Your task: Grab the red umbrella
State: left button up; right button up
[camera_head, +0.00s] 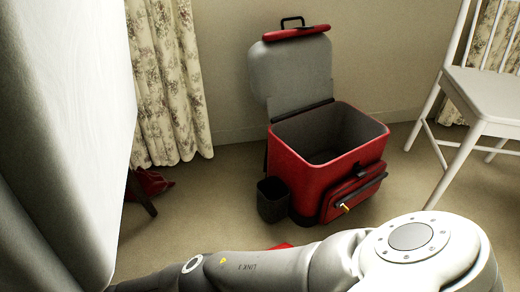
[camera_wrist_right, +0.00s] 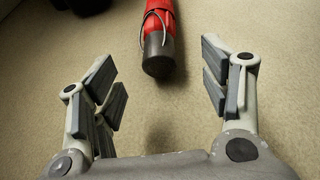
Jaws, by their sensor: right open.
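The red umbrella (camera_wrist_right: 162,28) lies on the floor in the right wrist view, at the top middle. Its dark grey end points toward my right gripper (camera_wrist_right: 157,76), and a thin grey strap or cord crosses its red part. The far end is cut off by the picture's edge. The gripper is open and empty, with its fingers spread to either side of the umbrella's line and the dark end just ahead of them. In the head view, a small red patch (camera_head: 283,246) shows behind my arm; it may be the umbrella. My left gripper is not in view.
An open red suitcase (camera_head: 310,180) with a raised grey lid stands beyond my arm. A dark cup-like holder (camera_head: 272,199) is at its side. A white chair (camera_head: 485,95) stands right. A large pale surface (camera_head: 75,130) blocks the left; a red item (camera_head: 150,184) lies behind it.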

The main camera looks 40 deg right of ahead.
jog(key=shift+w+d, duration=0.1)
jog(key=shift+d, duration=0.15)
jog(key=x, duration=0.5)
jog(key=shift+r+p, duration=0.1)
jog(key=shift+p, duration=0.25)
jog(key=shift+b+x, duration=0.85)
jog(key=shift+x, duration=1.5)
jog(key=shift+s+d, duration=0.2)
jog(key=shift+s, duration=0.1)
jog(key=shift+c, duration=0.2)
jog(key=c, duration=1.3)
jog(key=shift+o, duration=0.2)
